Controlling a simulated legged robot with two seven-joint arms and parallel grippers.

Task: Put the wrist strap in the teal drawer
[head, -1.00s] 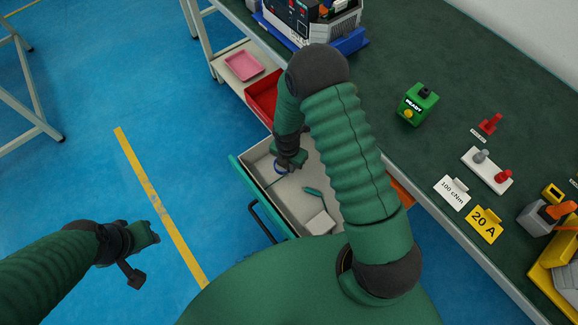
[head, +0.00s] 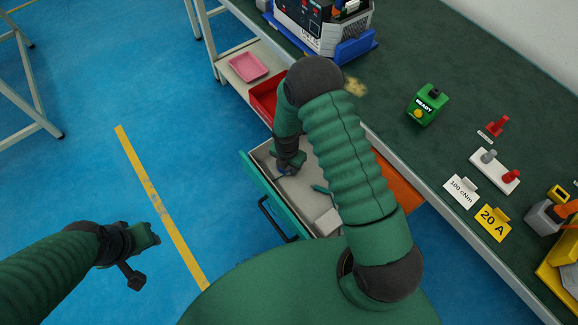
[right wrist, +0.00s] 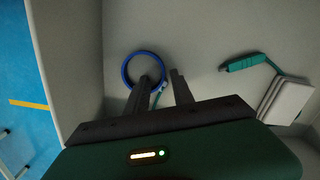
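The wrist strap (right wrist: 128,63) is a blue ring with a teal cord. In the right wrist view it lies on the pale floor of the pulled-out teal drawer (head: 270,205). My right gripper (right wrist: 163,76) points down into the drawer with its two dark fingers apart. The left finger's tip overlaps the ring's opening, and the cord shows between the fingers; I cannot tell if they touch. In the head view the right gripper (head: 286,168) mostly hides the strap. My left gripper (head: 143,258) hangs over the blue floor, far from the drawer; its fingers are unclear.
The green bench (head: 420,60) carries a READY box (head: 427,104), signs and a rack unit (head: 322,22).

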